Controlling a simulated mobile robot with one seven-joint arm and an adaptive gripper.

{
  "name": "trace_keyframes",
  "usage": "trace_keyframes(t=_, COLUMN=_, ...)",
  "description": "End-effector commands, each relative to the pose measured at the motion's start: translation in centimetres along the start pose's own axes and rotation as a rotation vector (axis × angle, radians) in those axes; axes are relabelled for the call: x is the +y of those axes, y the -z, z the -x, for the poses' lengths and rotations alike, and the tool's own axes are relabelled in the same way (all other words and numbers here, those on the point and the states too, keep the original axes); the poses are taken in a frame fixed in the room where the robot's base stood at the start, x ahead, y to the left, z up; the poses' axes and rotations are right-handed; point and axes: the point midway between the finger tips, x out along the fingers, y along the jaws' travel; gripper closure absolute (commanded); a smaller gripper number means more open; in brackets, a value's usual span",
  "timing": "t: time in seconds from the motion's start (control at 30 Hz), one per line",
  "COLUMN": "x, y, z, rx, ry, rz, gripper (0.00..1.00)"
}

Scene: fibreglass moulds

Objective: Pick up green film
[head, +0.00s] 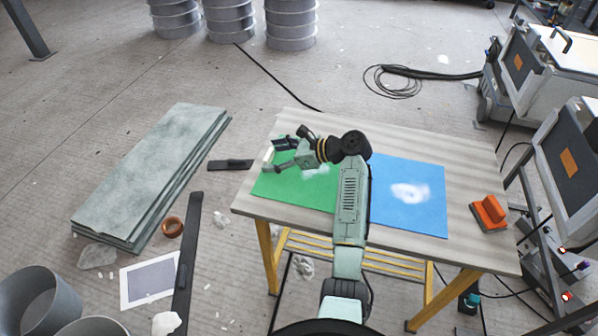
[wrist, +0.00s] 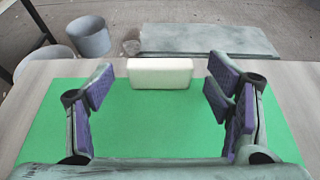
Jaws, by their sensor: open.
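The green film (head: 290,188) is a flat green sheet on the left part of the table, partly hidden by my arm. In the wrist view the green film (wrist: 155,128) spreads beneath and between the fingers. A cream block (wrist: 160,74) sits at its far edge, between the fingers as seen from the wrist. My gripper (head: 277,156) is over the left side of the film, with its fingers spread wide and nothing held. In the wrist view my gripper (wrist: 161,95) has one finger on each side. I cannot tell its exact height above the film.
The table (head: 300,125) also holds a blue sheet (head: 425,212) with a white patch and an orange-handled tool (head: 489,213) at right. Grey-green slabs (head: 150,170) lie on the floor at left. Machines (head: 565,160) and cables stand at right. Drums (head: 230,20) stand behind.

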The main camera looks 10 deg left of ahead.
Motion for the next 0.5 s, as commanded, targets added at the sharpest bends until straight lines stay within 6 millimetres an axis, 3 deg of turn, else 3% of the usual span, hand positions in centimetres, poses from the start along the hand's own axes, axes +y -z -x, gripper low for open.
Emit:
trace_keyframes(t=0.17, x=-0.03, y=-0.18, z=0.05, rx=0.0, ry=0.001, rz=0.001, gripper=0.27)
trace_keyframes(t=0.5, x=-0.02, y=-0.15, z=0.06, rx=0.0, ry=0.001, rz=0.001, gripper=0.49)
